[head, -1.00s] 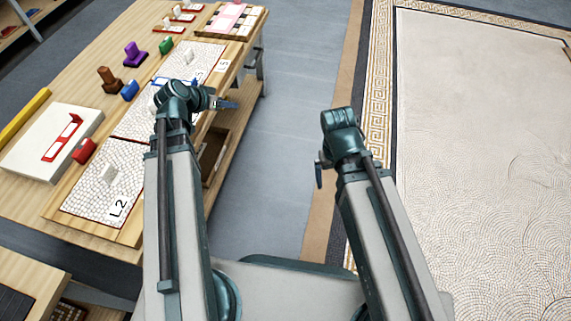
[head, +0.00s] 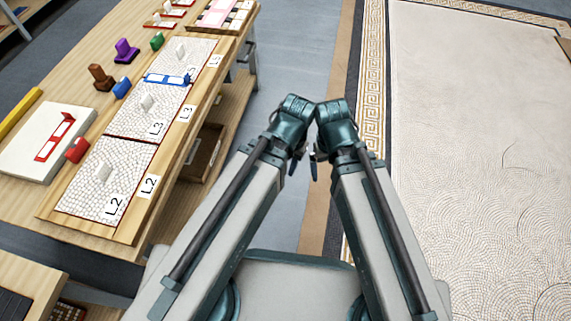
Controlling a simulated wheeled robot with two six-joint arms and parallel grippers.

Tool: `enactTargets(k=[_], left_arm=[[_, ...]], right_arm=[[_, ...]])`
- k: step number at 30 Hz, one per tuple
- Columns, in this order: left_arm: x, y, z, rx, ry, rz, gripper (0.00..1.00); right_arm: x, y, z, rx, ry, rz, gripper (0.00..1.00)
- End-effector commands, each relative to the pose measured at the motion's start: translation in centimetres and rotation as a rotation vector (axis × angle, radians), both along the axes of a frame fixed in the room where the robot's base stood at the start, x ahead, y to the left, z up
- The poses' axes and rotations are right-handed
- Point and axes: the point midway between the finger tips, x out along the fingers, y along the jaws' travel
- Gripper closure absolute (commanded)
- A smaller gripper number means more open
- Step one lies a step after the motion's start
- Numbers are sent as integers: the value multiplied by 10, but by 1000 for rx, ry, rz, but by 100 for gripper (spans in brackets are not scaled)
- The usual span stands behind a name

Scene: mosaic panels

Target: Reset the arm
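My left gripper (head: 291,166) hangs below its wrist in the middle of the head view, over the floor gap between the bench and the mosaic floor. My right gripper (head: 314,167) hangs close beside it on the right. The two wrists are side by side and look nearly touching. Only small dark finger parts show below each wrist, so I cannot see whether either gripper is open or shut. No held object shows in either.
A wooden bench (head: 145,215) on the left bears mosaic panels (head: 125,158), a blue frame (head: 167,78), a white board (head: 22,150) and several coloured stamps. A patterned mosaic floor (head: 470,130) lies to the right. Grey floor between is clear.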

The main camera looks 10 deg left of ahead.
Motion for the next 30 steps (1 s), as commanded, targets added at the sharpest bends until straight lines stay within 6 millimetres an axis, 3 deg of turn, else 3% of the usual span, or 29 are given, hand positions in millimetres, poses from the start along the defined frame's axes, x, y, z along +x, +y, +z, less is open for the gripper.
enactTargets(k=[5,11,17,30], left_arm=[[0,0,3,-1,-1,0,64],[0,0,31,-3,-1,0,64],[0,0,88,-4,-1,1,64],[0,-1,237,-9,1,5,64]], right_arm=[[0,0,3,0,0,0,3],[0,0,31,1,0,-1,3],[0,0,88,2,0,-2,3],[-1,1,237,6,3,-5,3]])
